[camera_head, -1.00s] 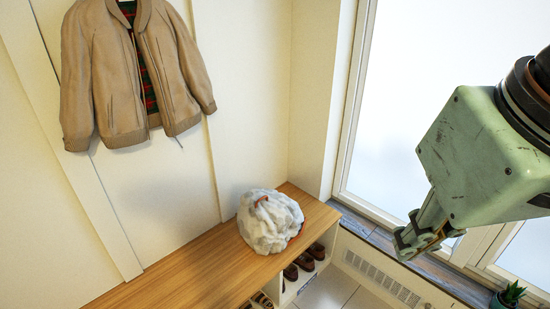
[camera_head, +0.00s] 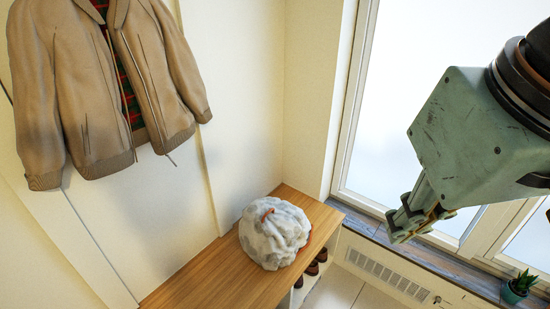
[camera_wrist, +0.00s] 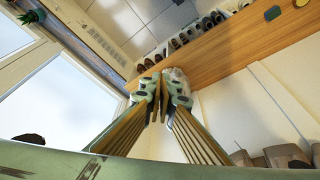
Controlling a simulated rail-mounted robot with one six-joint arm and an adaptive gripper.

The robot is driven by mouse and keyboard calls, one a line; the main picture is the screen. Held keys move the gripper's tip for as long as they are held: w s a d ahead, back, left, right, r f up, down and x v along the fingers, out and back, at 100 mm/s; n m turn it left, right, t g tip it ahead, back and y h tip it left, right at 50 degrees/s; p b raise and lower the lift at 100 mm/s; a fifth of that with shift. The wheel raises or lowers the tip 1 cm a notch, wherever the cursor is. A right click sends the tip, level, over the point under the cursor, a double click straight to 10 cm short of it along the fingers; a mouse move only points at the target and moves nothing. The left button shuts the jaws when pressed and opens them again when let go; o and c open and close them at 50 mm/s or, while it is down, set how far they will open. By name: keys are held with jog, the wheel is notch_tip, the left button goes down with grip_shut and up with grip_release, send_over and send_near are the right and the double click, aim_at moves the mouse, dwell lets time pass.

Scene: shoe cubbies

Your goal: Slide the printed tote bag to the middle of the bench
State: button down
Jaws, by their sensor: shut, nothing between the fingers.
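The printed tote bag (camera_head: 274,232) is a crumpled, rounded white bundle with red marks. It sits on the wooden bench top (camera_head: 205,268), close to the bench's far end by the window corner. My gripper (camera_head: 399,232) is to the right of the bag, in front of the window and apart from it. In the wrist view my gripper (camera_wrist: 163,82) is shut with its fingertips together and nothing held. The fingers point toward the end of the bench (camera_wrist: 235,55) there and hide most of what lies behind them.
A tan jacket (camera_head: 100,85) hangs on the wall above the bench. Shoes (camera_wrist: 182,40) stand in the cubbies below the bench top. A window ledge (camera_head: 430,258) with a small potted plant (camera_head: 519,286) is at the right. A small dark green item (camera_wrist: 272,13) lies farther along the bench.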

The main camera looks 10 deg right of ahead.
jog(key=shift+w+a, duration=0.15)
jog(key=shift+w, duration=0.1)
dwell(0.4)
